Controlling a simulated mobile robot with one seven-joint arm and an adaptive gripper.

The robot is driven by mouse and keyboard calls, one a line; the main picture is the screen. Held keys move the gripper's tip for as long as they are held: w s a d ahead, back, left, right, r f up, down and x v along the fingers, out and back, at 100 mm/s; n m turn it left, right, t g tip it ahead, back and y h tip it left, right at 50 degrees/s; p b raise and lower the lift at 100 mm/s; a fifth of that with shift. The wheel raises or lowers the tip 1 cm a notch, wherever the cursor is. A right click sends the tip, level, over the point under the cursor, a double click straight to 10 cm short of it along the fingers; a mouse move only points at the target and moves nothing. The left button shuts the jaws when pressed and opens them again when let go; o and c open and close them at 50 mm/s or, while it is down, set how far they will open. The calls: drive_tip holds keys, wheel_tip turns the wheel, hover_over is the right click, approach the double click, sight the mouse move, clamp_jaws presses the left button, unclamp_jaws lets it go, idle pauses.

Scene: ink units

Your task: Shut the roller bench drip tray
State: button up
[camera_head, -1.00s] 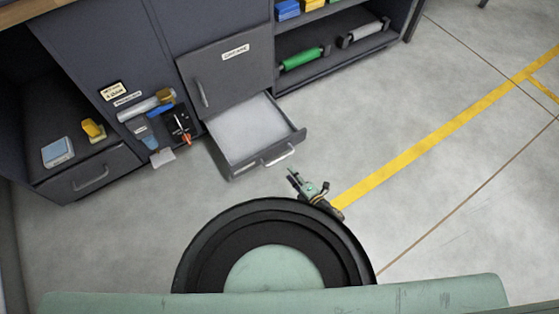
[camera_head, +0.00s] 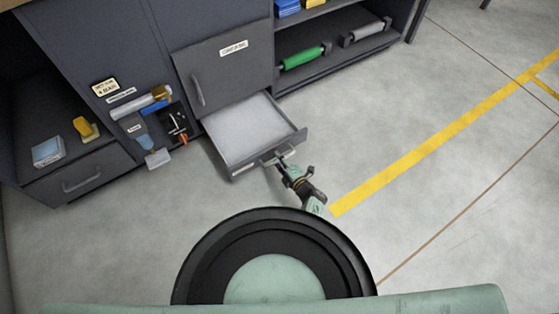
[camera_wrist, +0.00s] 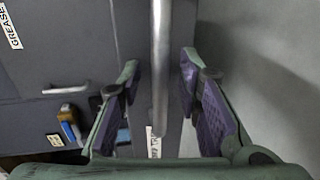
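The drip tray (camera_head: 245,125) is a grey drawer with a pale inside, pulled out from the bench below a closed door. Its bar handle shows in the wrist view (camera_wrist: 160,60), running up between the two fingers. My gripper (camera_head: 282,160) is at the tray's front, by the handle. In the wrist view my gripper (camera_wrist: 157,85) is open, with purple pads on both sides of the bar and gaps to each. Part of the handle in the head view is hidden by my gripper.
The grey bench door (camera_head: 225,72) above the tray is closed. A tool holder (camera_head: 150,120) with a roller and brushes is left of it. A shelf with a green roller (camera_head: 304,57) is at right. The floor (camera_head: 400,120) at right is clear.

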drive_tip(key=shift+c, duration=0.5)
clamp_jaws()
idle(0.3)
